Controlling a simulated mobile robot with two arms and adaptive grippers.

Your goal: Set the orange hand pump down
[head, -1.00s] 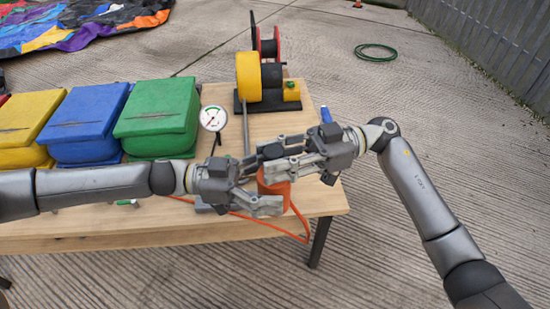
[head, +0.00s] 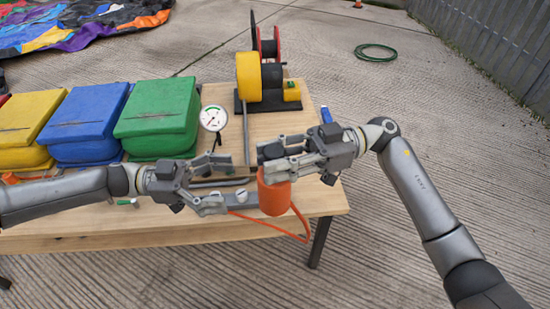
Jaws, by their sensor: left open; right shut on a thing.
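The orange hand pump (head: 274,196) is at the right end of the wooden table, upright, with an orange hose (head: 298,226) looping beside it over the table's front edge. My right gripper (head: 267,165) is shut on the pump near its top, and its fingers hide that part. I cannot tell whether the pump's bottom touches the table. My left gripper (head: 230,183) is open and empty, a little to the left of the pump and apart from it.
Green (head: 158,118), blue (head: 86,122) and yellow (head: 27,128) boxes stand at the table's left. A pressure gauge (head: 214,118) and a machine with a yellow wheel (head: 249,77) stand behind the grippers. Bare wood (head: 150,228) shows along the front. A green hose coil (head: 376,52) lies on the ground.

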